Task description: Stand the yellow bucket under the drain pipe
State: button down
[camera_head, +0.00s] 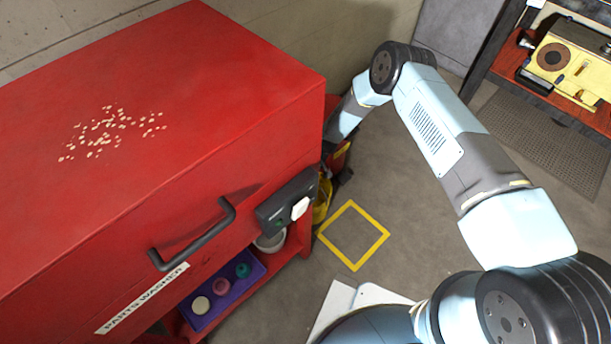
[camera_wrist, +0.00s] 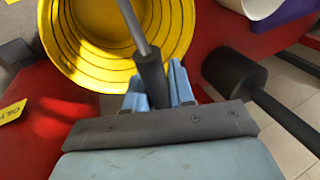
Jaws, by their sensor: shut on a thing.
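The yellow bucket (camera_head: 322,198) shows as a sliver beside the right end of the red parts washer (camera_head: 250,100), mostly hidden by its corner. In the wrist view the bucket (camera_wrist: 85,45) shows its open, ribbed inside, with no contents that I can make out. My gripper (camera_wrist: 160,85) is shut on the dark grip of the bucket's handle (camera_wrist: 151,75), at the near rim. In the head view my gripper is hidden. I cannot make out the drain pipe for certain; a dark cylinder with a rod (camera_wrist: 235,74) is close right of my gripper.
A yellow square outline (camera_head: 378,252) marks clear floor right of the washer. The washer's lower shelf holds a purple tray (camera_head: 211,308) with coloured round items and a white container (camera_head: 270,240). A bench with a yellow machine (camera_head: 565,62) stands at the far right.

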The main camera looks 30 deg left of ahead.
notch_tip(320, 180, down, 10)
jog(key=shift+r, duration=0.15)
dwell(0.7)
dwell(0.6)
jog(key=c, duration=0.9)
grip_release()
jog(key=v, duration=1.3)
jog(key=shift+w+d+r, duration=0.1)
jog(key=shift+d+r, duration=0.1)
jog(key=shift+r, duration=0.05)
